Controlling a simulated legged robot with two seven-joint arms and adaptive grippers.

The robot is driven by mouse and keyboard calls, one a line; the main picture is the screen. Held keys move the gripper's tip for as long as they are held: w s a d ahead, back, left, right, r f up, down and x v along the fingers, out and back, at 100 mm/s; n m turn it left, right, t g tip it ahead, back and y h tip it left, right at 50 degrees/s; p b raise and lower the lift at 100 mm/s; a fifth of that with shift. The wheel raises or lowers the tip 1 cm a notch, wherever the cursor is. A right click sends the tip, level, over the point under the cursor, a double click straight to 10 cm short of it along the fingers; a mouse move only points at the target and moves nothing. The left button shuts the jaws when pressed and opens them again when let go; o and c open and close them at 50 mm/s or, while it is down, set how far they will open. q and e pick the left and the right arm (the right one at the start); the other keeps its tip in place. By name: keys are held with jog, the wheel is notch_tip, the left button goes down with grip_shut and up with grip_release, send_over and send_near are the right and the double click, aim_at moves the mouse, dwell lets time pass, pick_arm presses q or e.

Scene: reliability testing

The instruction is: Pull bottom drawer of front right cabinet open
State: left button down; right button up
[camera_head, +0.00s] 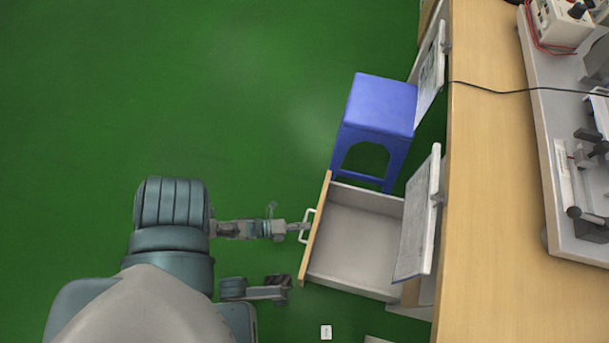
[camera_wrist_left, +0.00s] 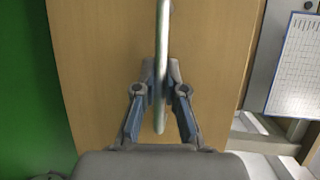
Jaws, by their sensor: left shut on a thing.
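The drawer (camera_head: 362,222) of the cabinet under the workbench is pulled out, and its grey inside looks empty. Its wooden front panel (camera_head: 316,235) faces me and carries a white loop handle (camera_head: 307,226). My left gripper (camera_head: 304,227) is shut on this handle. In the left wrist view, the handle (camera_wrist_left: 162,50) runs upright between the fingers of the left gripper (camera_wrist_left: 160,88), against the wooden front (camera_wrist_left: 95,65). My right gripper (camera_head: 284,287) is below the left one in the head view, apart from the drawer; its fingers are too small to read.
A blue stool (camera_head: 378,103) stands close beside the drawer's far side. A wooden bench top (camera_head: 490,190) with equipment on it lies to the right. A paper sheet (camera_head: 417,225) hangs over the drawer's rear. The green floor (camera_head: 200,90) is clear at upper left.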

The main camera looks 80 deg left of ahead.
pick_arm(q)
jog(key=shift+s+a+f, duration=0.1)
jog(key=shift+s+f, duration=0.1)
jog(key=shift+s, duration=0.1)
jog(key=c, duration=1.3)
grip_release()
jog(key=shift+o, duration=0.4)
jog(key=shift+w, duration=0.1)
